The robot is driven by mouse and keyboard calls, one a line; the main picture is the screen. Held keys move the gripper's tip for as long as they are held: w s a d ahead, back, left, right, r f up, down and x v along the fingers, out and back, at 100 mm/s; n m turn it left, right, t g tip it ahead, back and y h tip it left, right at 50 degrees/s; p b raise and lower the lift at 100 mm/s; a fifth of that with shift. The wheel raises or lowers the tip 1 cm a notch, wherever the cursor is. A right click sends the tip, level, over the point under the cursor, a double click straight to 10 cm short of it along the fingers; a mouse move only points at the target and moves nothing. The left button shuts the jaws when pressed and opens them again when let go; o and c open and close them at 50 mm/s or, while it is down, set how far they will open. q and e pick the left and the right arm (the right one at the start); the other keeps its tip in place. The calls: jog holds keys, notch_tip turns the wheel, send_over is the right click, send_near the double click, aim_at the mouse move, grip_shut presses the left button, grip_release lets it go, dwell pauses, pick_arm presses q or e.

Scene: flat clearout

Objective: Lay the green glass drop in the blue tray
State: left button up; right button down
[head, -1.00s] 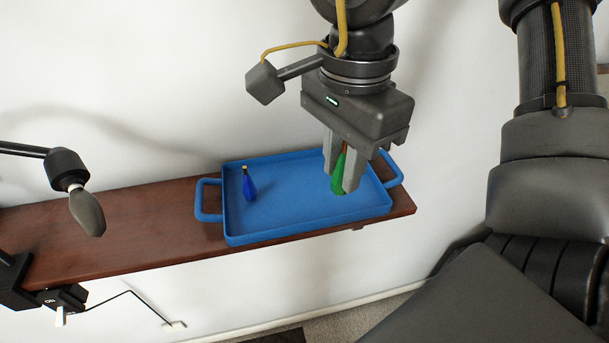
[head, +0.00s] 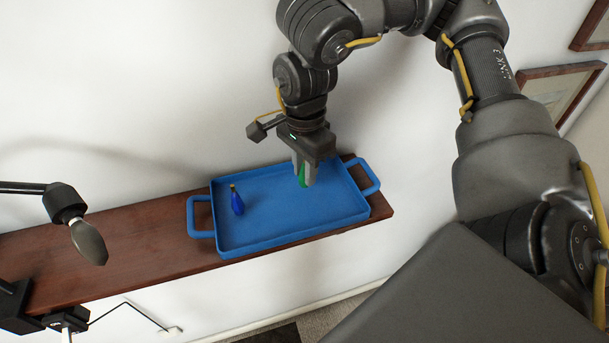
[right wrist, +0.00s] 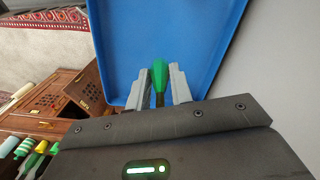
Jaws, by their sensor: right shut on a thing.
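The blue tray (head: 270,240) with two loop handles rests on a brown wooden shelf. The green glass drop (head: 302,176) is mostly hidden between the fingers of my right gripper (head: 304,180). The gripper points down inside the tray's outline, right of its middle. In the right wrist view the drop (right wrist: 159,76) sits between the two grey fingers (right wrist: 159,88), its wide green end pointing to the tray floor (right wrist: 200,30). I cannot tell whether it touches the floor. My left gripper is not in view.
A blue glass drop (head: 238,204) with a yellowish tip is in the tray's left part. A dark lamp-like head (head: 88,240) hangs over the shelf (head: 130,250) at left. A white wall (head: 120,90) stands behind. The tray's middle is clear.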

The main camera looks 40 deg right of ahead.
aim_at(305, 188)
jog(key=shift+s+f+p, duration=0.1)
jog(key=shift+f+p, duration=0.45)
jog(key=shift+f, duration=0.9)
jog(key=shift+f, duration=0.15)
jog(key=c, duration=1.2)
grip_release()
jog(key=shift+c, duration=0.2)
